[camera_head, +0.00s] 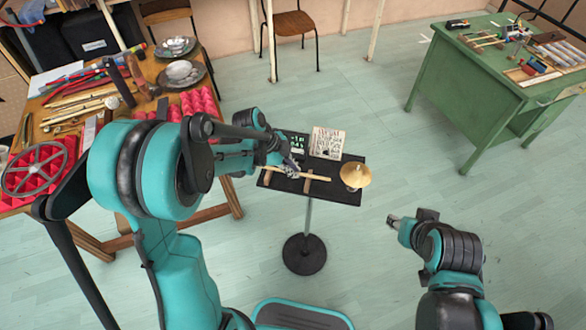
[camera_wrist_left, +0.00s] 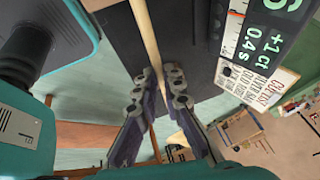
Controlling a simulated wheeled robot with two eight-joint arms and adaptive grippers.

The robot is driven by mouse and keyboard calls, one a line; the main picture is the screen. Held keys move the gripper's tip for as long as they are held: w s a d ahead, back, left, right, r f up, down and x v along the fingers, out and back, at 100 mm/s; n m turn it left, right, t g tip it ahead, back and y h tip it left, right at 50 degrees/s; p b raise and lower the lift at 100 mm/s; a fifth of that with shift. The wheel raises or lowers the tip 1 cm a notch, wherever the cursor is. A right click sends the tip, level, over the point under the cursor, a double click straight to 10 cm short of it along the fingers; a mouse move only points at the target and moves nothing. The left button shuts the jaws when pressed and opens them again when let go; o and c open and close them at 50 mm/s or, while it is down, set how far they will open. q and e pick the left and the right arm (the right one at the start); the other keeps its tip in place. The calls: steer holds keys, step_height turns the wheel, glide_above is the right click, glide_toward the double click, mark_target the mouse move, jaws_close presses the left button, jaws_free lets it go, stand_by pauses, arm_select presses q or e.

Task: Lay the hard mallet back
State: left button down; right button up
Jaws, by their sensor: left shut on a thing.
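The hard mallet shows as a pale wooden stick (camera_head: 316,178) over the small black stand top (camera_head: 333,196). My left gripper (camera_head: 291,170) is at the stand's left half, shut on the stick. In the left wrist view the stick (camera_wrist_left: 147,32) runs up from between the fingertips (camera_wrist_left: 160,84) over the black surface. A brown wooden rest (camera_head: 307,186) is under or beside the stick; I cannot tell whether they touch. The mallet's head cannot be made out. My right gripper (camera_head: 394,221) is off the stand's right side, over the floor, its fingers too small to judge.
A brass cymbal-like disc (camera_head: 355,175) sits at the stand's right end. A printed card (camera_head: 327,142) and a dark display (camera_head: 297,143) stand at its back. A cluttered wooden table (camera_head: 215,215) is left; a green desk (camera_head: 480,95) is far right.

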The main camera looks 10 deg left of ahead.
arm_select(q)
steer(key=shift+f+b, duration=0.3)
steer(key=shift+b, duration=0.05)
steer(key=c, duration=1.6)
jaws_free()
steer(key=shift+r, duration=0.1)
steer(key=v, duration=1.1)
steer(key=shift+s+a+r, duration=0.1)
steer(key=shift+a+r, duration=0.1)
steer(key=shift+r, duration=0.15)
